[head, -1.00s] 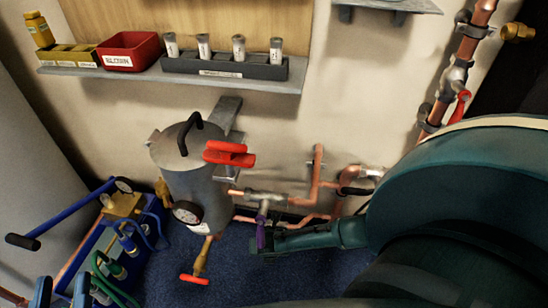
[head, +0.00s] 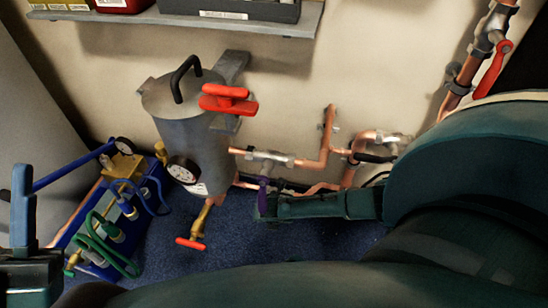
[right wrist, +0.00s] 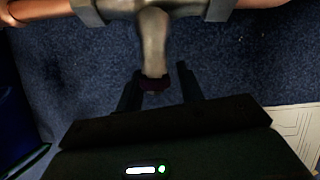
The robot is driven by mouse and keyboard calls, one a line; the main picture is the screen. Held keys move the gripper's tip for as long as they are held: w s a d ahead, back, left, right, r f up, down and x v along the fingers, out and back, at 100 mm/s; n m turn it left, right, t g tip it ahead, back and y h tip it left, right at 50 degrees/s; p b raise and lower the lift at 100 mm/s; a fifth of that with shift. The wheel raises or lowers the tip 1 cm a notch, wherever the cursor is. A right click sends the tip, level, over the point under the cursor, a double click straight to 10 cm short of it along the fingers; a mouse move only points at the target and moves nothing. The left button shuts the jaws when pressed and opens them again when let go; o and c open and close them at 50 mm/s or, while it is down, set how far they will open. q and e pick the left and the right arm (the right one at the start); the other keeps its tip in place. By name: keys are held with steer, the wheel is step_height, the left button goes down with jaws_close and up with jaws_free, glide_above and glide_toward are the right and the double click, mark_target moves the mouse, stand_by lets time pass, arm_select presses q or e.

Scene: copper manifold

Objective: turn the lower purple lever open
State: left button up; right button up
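The purple lever (head: 263,191) hangs down from a grey valve (head: 268,158) on the lower copper pipe, right of the grey tank, in the head view. My right gripper (head: 266,208) is at the lever's lower part. In the right wrist view, the grey valve stem with the dark purple lever end (right wrist: 156,84) lies between the two dark fingers of my right gripper (right wrist: 159,88).
The grey tank (head: 190,130) with a red handle (head: 228,100) stands left of the valve. A blue gauge cart with hoses (head: 115,215) is farther left. Copper pipes (head: 325,145) run along the wall. A shelf (head: 245,25) is above. Blue carpet (head: 230,245) is clear.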

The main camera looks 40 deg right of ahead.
jaws_close()
